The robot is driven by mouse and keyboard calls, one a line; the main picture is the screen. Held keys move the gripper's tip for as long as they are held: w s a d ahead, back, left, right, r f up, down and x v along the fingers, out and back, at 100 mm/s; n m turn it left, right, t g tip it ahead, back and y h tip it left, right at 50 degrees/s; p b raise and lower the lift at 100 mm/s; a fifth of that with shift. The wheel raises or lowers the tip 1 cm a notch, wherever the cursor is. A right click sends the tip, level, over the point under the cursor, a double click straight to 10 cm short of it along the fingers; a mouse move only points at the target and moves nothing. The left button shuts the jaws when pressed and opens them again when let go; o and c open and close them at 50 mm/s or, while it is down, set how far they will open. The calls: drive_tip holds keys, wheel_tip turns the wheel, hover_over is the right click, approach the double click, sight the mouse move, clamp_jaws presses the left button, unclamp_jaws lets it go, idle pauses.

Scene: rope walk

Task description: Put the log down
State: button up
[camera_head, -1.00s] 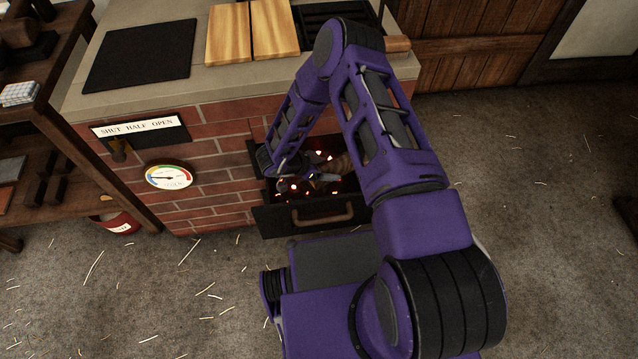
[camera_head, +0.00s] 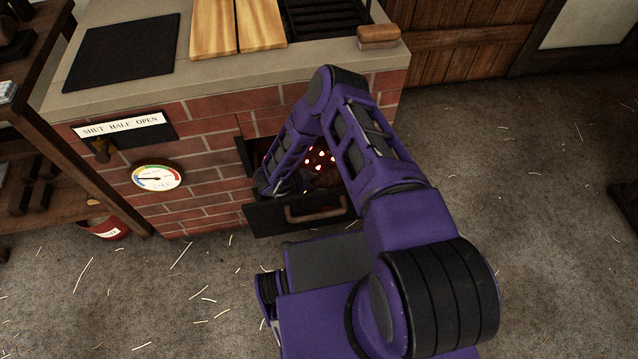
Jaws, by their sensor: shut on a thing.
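My gripper (camera_head: 296,183) is low inside the open firebox of the brick stove, mostly hidden by my own purple arm. It is shut on the log (camera_head: 327,179), of which only a dim brown part shows beside the fingers. Red glowing embers (camera_head: 319,158) lie right around and behind it. I cannot tell whether the log touches the ember bed. The dark firebox door (camera_head: 270,218) is folded down in front, its handle (camera_head: 318,210) facing me.
The brick stove (camera_head: 215,185) has a round gauge (camera_head: 157,177) and a "SHUT HALF OPEN" plate (camera_head: 121,125). A red bucket (camera_head: 104,228) stands left. Floor at right is clear.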

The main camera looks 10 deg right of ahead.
sight(316, 183)
drive_tip(key=shift+f, duration=0.1)
drive_tip(key=o, duration=1.5)
drive_tip(key=shift+a+r, duration=0.2)
drive_tip(key=shift+r, duration=0.2)
drive_tip(key=p+v, duration=0.1)
drive_tip(key=v, duration=0.6)
drive_tip(key=shift+s, duration=0.1)
